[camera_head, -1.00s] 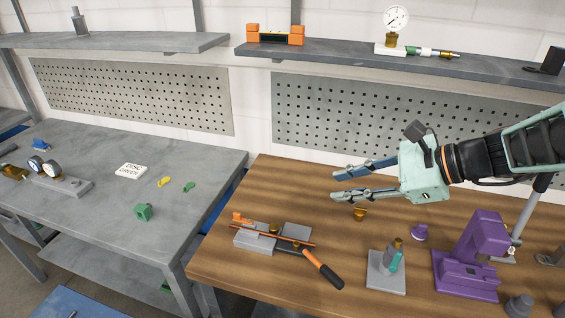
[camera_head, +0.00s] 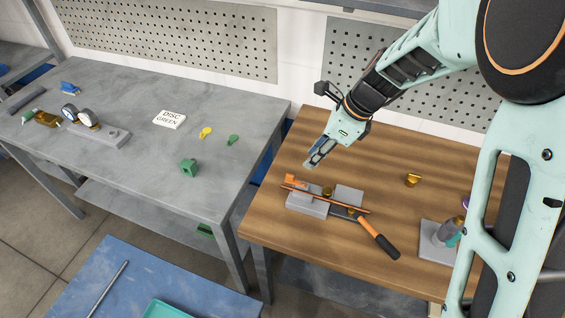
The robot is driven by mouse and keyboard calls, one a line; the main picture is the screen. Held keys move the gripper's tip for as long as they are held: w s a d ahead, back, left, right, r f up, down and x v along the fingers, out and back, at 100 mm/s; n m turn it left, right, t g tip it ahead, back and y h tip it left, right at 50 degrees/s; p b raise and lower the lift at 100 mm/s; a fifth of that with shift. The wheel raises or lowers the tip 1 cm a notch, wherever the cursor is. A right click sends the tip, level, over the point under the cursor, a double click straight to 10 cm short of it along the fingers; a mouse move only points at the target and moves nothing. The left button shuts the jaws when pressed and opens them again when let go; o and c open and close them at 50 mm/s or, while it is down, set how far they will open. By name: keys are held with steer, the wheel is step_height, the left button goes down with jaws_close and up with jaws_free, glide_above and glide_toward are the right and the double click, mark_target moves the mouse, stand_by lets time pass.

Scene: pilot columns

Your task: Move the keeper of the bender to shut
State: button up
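The bender (camera_head: 307,205) lies on the wooden bench, with a grey block base and a copper-coloured tube across it. A small orange piece, which looks like the keeper (camera_head: 291,181), stands up at the left end of the base. Whether it is open or shut is too small to tell. The bender's lever (camera_head: 378,239) has a black and orange handle pointing to the lower right. My gripper (camera_head: 311,163) is above and behind the bender's left end, apart from it and pointing down-left. Its fingers overlap in this view, so their opening is unclear. Nothing shows held.
A brass-coloured part (camera_head: 413,180) lies behind and right of the bender. A grey stand (camera_head: 440,241) with a bottle-like part is to the right, partly behind my arm. A grey table (camera_head: 130,170) is at left, across a narrow gap. Bench around the bender is mostly clear.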

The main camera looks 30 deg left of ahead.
mark_target(292, 175)
steer(key=x, duration=1.1)
steer(key=shift+w+a+f+p, duration=0.2)
steer(key=shift+a+p, duration=0.15)
steer(key=shift+a, duration=0.2)
steer(key=shift+r, duration=0.1)
jaws_close()
